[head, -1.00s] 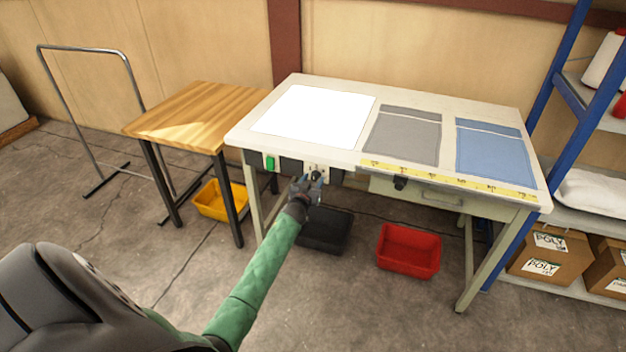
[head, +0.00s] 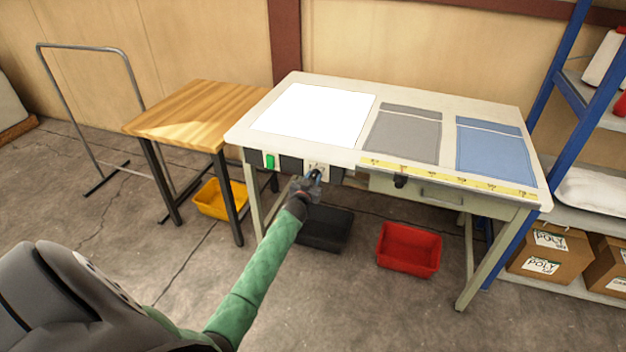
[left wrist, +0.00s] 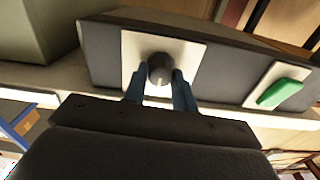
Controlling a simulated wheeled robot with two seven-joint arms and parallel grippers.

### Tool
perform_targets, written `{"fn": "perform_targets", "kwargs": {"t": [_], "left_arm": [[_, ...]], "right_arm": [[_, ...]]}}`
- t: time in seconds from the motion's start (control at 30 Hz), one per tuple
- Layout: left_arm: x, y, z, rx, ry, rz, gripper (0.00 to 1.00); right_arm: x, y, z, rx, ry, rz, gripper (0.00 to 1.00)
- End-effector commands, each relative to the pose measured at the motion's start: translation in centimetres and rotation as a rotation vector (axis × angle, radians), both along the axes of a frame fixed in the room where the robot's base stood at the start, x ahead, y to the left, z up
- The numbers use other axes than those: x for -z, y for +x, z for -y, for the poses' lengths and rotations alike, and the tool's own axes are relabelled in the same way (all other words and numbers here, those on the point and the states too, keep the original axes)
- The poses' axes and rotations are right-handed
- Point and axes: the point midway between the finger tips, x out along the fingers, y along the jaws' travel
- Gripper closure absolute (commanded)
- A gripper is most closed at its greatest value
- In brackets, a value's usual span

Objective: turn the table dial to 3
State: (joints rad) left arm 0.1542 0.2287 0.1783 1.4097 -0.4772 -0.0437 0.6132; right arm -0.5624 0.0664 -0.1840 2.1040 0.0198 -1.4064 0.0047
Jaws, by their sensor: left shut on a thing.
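The table dial (left wrist: 160,70) is a dark round knob on a pale plate (left wrist: 190,58) on the table's front panel. In the head view the plate (head: 318,164) shows under the table's front edge, and the gripper mostly hides the dial. My left gripper (head: 313,178) reaches up to the panel. In the left wrist view its two blue fingers (left wrist: 160,80) stand on either side of the knob and are shut on it. I cannot read the dial's number. My right gripper is not in view.
A green switch (head: 270,162) sits left of the dial and also shows in the left wrist view (left wrist: 279,94). Black (head: 325,230) and red (head: 409,250) bins stand below. The floor in front is clear.

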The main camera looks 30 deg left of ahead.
Motion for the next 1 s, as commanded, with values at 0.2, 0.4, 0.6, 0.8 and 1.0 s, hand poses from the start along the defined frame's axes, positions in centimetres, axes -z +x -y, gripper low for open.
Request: {"fn": "perform_targets", "kwargs": {"t": [0.2,0.4,0.6,0.8,1.0], "left_arm": [[0.2,0.0,0.1,0.001,0.133,-0.032,0.96],[0.2,0.0,0.1,0.000,0.307,-0.073,0.96],[0.2,0.0,0.1,0.000,0.483,-0.115,0.96],[0.2,0.1,0.2,0.000,0.627,-0.150,0.96],[0.1,0.1,0.2,0.000,0.731,-0.175,0.96]], "right_arm": [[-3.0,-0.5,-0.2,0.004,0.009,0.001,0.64],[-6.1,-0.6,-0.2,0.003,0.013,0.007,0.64],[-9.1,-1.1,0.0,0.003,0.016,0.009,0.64],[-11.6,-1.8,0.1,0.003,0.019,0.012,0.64],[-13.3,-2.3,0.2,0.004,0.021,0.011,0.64]]}}
